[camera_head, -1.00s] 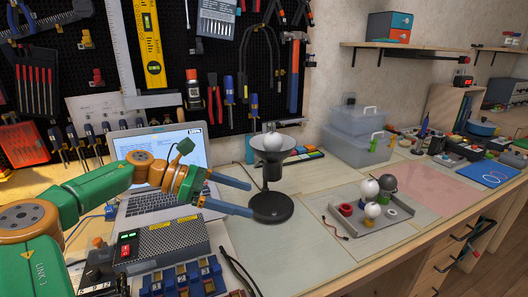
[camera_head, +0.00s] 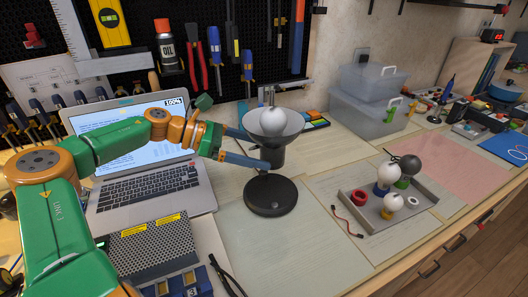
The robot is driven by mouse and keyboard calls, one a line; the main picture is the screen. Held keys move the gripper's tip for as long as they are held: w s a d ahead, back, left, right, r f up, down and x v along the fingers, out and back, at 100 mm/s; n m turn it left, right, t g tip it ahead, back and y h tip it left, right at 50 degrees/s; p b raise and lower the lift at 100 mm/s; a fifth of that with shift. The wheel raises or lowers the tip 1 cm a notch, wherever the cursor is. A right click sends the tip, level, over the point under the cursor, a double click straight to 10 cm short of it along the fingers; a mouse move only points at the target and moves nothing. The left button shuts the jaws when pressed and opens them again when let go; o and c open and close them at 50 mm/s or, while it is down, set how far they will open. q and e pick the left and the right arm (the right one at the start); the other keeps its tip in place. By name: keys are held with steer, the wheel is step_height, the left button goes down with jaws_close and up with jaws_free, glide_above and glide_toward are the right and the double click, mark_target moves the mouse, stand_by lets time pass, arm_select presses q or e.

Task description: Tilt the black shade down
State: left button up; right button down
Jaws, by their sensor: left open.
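The black desk lamp stands on its round base (camera_head: 271,196). Its shade (camera_head: 284,134) opens upward like a bowl, grey inside, with a white bulb (camera_head: 268,122) in it. My left gripper (camera_head: 258,149) comes in from the left with its two blue fingers apart. The fingertips are close to the left side of the shade, one near its rim and one lower, by its underside. I cannot tell whether they touch it. The shade hides part of the upper finger's end. My right gripper is not in view.
An open laptop (camera_head: 150,187) and a grey control box (camera_head: 152,246) lie on the left of the bench. A grey tray (camera_head: 378,213) with bulbs is to the right. Clear plastic boxes (camera_head: 364,117) stand behind. The bench in front of the lamp is clear.

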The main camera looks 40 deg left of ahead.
arm_select(q)
steer(key=shift+b+x, duration=0.3)
steer(key=shift+x, duration=0.75)
jaws_close()
